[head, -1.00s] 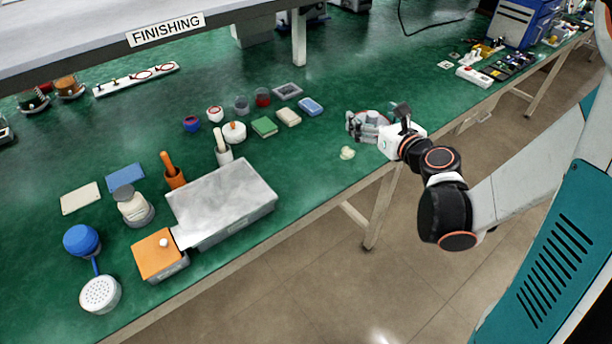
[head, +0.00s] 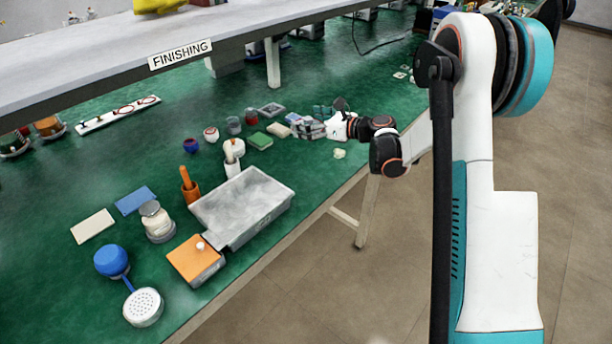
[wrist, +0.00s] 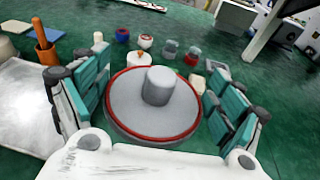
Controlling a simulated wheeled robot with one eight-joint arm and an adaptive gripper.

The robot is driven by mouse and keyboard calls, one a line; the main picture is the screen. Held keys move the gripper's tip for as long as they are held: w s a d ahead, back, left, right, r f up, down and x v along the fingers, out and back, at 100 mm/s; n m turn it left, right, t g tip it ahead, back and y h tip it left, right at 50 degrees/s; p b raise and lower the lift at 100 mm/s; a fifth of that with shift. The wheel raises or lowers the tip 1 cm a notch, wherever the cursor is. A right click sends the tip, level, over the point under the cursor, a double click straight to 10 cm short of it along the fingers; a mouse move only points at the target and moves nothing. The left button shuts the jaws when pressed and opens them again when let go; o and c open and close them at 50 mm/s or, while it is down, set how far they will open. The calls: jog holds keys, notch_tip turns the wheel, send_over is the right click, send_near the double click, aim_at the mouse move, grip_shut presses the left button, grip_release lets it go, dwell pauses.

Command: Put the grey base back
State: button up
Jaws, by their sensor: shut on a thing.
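The gripper is shut on this piece, which looks like the grey base. The finger contact is partly hidden. In the head view the piece is too small and too covered by the gripper to make out clearly.
A green block (head: 260,141) and a grey tray (head: 271,109) lie near the gripper. A pale scrap (head: 339,154) lies by the front edge. Left are a large grey bin (head: 272,208), an orange-lidded box (head: 196,260) and a cream-topped canister (head: 156,222).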

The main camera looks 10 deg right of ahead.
aim_at(307, 174)
jog(key=shift+w+d+f+n+g+y, duration=0.15)
jog(key=shift+w+n+g+y, duration=0.1)
jog(key=shift+w, duration=0.35)
jog(key=shift+w+f+n+g+y, duration=0.15)
jog(key=shift+w+n, duration=0.1)
jog(key=shift+w, duration=0.3)
jog(key=shift+w+f, duration=0.15)
notch_tip(307, 174, down, 20)
jog(key=b, duration=0.7)
jog(key=shift+r, duration=0.2)
jog(key=shift+f, duration=0.15)
jog(key=o, duration=0.9)
